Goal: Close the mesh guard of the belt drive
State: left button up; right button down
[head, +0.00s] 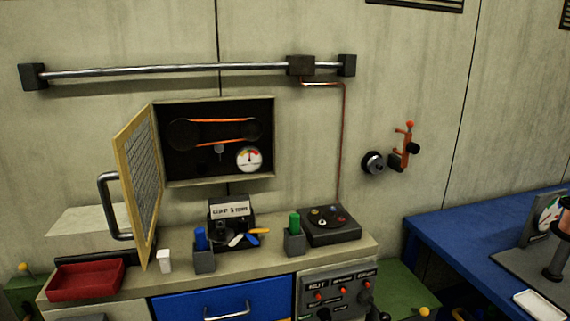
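The mesh guard (146,185) is a yellow-framed panel with grey mesh, hinged at the left side of the belt drive box (270,140). It stands swung wide open, out toward me. A dark bar handle (108,205) sticks out to the left from its outer face. Inside the box an orange belt (222,121) runs around two dark pulleys, with a round dial gauge (249,159) at the lower right. Neither of my grippers shows in the head view.
The counter below carries a red tray (86,281), a small white block (164,261), blue and green items in grey holders, a card box (231,213) and a control box (329,225). A metal rail (170,69) runs above. A blue table (470,240) stands right.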

aim_at(123, 173)
jog(key=k+j, duration=0.1)
jog(key=j, duration=0.3)
jog(key=k+j, duration=0.1)
jog(key=j, duration=0.7)
jog(key=k+j, duration=0.15)
jog(key=j, duration=0.25)
